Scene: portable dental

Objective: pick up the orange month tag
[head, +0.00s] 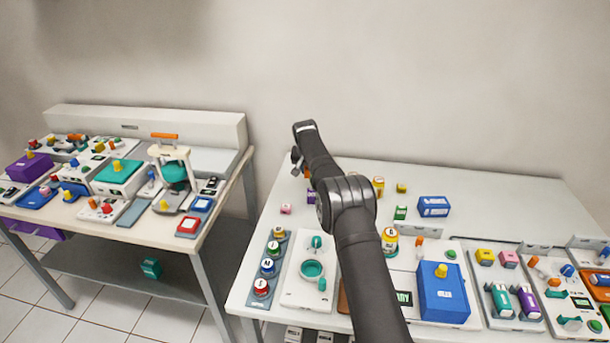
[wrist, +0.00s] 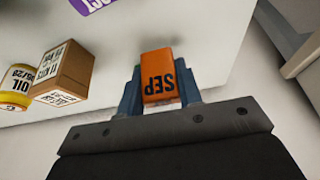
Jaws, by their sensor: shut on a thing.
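The orange month tag (wrist: 158,72) is a small block marked "SEP". In the wrist view it sits between the blue fingers of my gripper (wrist: 160,92), which is shut on it. The white table top shows behind the tag, and I cannot tell how far above it the tag is. In the head view my gripper (head: 297,162) is small, near the back left part of the right table (head: 350,172), partly hidden by my dark arm.
In the wrist view a brown box (wrist: 62,78), a yellow-lidded jar (wrist: 17,85) and a purple block (wrist: 95,5) are to the left. In the head view a blue box (head: 433,206) stands at the back. A cluttered second table (head: 150,235) stands left across a gap.

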